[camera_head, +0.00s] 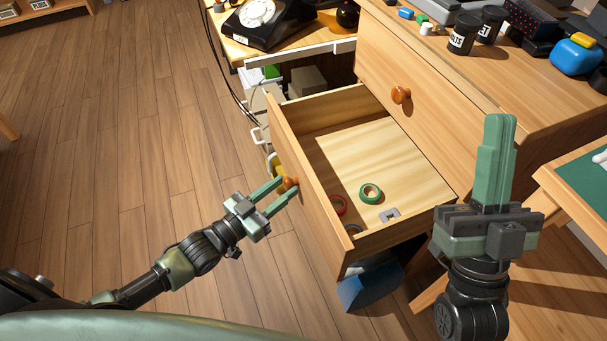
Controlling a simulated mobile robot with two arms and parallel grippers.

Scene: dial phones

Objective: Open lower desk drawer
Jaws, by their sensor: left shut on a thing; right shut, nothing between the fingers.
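The lower desk drawer (300,157) stands pulled out, so its inside shows. My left gripper (284,190) is shut on this knob, one finger on each side. The upper drawer (425,95) is closed, with its own knob (401,95). My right gripper (498,122) is shut and empty, pointing up to the right of the open drawer.
A black dial phone (262,20) stands on the desk at the back. Jars (463,34) and a blue item (574,57) crowd the desk top. A blue bin (366,287) is under the drawer. A green-topped table (590,178) is at right. The floor at left is clear.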

